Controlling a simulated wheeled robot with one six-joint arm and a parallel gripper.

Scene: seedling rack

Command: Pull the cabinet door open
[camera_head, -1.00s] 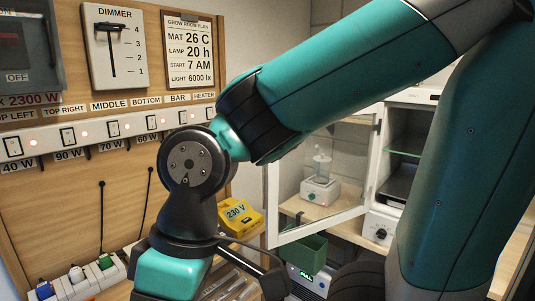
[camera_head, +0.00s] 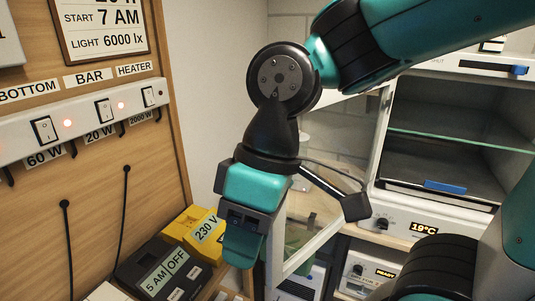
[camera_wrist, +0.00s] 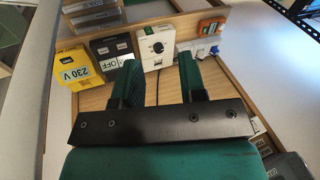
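The cabinet (camera_head: 455,72) is at the right of the head view, with its front uncovered and a glass shelf (camera_head: 460,128) inside. Its white-framed glass door (camera_head: 383,130) stands swung open to the left, partly behind my arm. My gripper (camera_head: 243,240) is in front of the door's free edge, fingers pointing down; whether it touches the door cannot be told. In the wrist view my gripper (camera_wrist: 157,80) is open, with two teal fingers apart and nothing between them. The door is not clear in that view, and its handle is not visible.
A wooden board with a switch strip (camera_head: 75,125) is on the left. Below are a yellow 230 V box (camera_head: 198,232) and a dark timer box (camera_head: 160,275). A unit with a 19°C display (camera_head: 405,228) sits below the cabinet opening. My arm crosses the upper right.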

